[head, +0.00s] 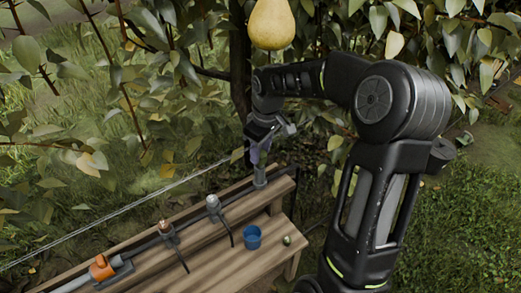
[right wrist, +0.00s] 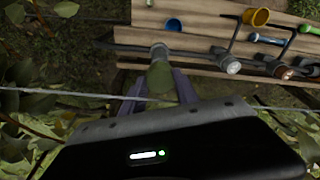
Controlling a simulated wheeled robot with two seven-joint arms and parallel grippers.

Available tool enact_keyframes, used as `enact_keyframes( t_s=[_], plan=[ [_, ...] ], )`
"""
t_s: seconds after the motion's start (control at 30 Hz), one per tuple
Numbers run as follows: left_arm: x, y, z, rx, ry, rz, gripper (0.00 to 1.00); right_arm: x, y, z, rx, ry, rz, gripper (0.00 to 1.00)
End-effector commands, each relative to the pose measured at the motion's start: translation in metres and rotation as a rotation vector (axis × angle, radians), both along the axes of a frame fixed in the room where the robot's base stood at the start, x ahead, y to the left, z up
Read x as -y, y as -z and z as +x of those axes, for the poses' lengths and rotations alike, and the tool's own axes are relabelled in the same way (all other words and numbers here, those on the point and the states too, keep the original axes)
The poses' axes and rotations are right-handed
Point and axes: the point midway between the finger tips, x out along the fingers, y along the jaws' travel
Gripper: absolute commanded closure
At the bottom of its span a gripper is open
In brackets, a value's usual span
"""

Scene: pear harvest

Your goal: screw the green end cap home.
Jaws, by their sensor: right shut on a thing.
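My right gripper (head: 258,157) is pointed down over the far right end of the bench. In the right wrist view, its two purple-grey fingers (right wrist: 160,88) are shut on the dull green end cap (right wrist: 160,76). The cap meets a grey pipe fitting (right wrist: 158,53), which stands upright in the head view (head: 260,178). The cap looks in line with the fitting; how far it is seated cannot be told. The fingers hide much of the cap in the head view. My left gripper is not in view.
A black pipe (head: 190,226) runs along the wooden bench (head: 228,262). Two more upright fittings (head: 213,203) (head: 166,228) and an orange valve (head: 101,268) are on it. A thin wire (head: 120,208) and a pear (head: 271,24) are close.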

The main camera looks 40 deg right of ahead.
Motion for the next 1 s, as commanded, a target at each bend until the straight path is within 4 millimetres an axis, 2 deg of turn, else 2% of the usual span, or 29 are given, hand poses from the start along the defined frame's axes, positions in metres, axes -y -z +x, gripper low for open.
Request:
enact_keyframes(
  t_s=[0.57,1.0],
  plan=[
    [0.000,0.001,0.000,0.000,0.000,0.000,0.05,0.000,0.002,0.000,0.000,0.000,0.000,1.00],
    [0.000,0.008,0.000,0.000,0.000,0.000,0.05,0.000,0.011,0.000,0.000,0.000,0.000,1.00]
  ],
)
